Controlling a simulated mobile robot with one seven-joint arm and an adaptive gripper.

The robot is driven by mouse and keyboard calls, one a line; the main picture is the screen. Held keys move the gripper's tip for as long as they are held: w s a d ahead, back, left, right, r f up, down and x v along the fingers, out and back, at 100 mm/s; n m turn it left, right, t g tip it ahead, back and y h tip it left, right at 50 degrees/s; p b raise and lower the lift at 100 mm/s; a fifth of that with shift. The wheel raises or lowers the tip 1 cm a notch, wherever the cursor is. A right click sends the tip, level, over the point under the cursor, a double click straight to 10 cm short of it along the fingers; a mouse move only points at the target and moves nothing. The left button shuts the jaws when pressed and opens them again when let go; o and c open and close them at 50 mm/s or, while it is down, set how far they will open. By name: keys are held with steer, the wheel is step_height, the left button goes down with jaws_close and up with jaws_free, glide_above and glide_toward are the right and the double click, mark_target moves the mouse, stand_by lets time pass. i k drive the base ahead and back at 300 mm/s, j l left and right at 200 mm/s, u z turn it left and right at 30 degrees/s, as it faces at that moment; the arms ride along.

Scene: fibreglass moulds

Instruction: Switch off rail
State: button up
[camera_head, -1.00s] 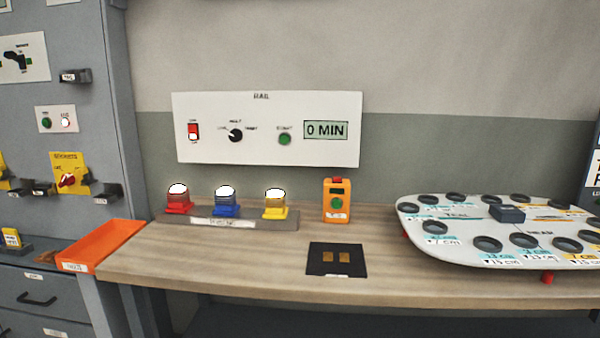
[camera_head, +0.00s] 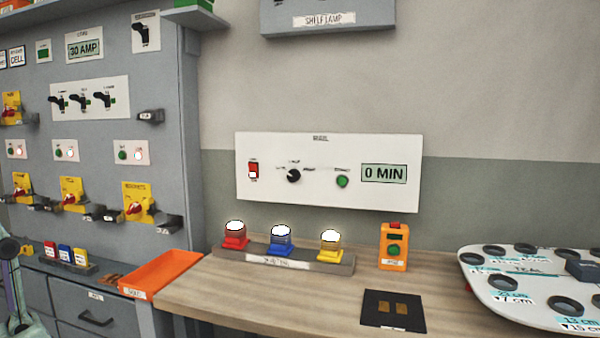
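The rail panel (camera_head: 330,200) is a white plate on the wall above the bench, in the middle of the head view. Its small heading is blurred. On it, from left to right, are a red and white rocker switch (camera_head: 253,170), a black rotary knob (camera_head: 294,175), a green button (camera_head: 342,181) and a display (camera_head: 384,173) reading 0 MIN. I cannot tell the rocker's on or off marks. My gripper is not clearly seen; a greyish-green shape at the far left edge may be part of my arm.
Red (camera_head: 235,236), blue (camera_head: 281,241) and yellow (camera_head: 330,246) lamps stand on a strip below the panel. An orange box (camera_head: 394,247), black pad (camera_head: 393,312) and white board (camera_head: 520,300) are on the bench. An orange tray (camera_head: 161,274) and grey cabinet (camera_head: 100,180) are at left.

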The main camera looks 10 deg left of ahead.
mark_target(252, 167)
steer(key=i+j+z, duration=0.35)
steer(key=i+j, duration=0.15)
steer(key=j, duration=0.2)
steer(key=i+j+z, duration=0.15)
steer(key=j, duration=0.2)
steer(key=i, duration=0.05)
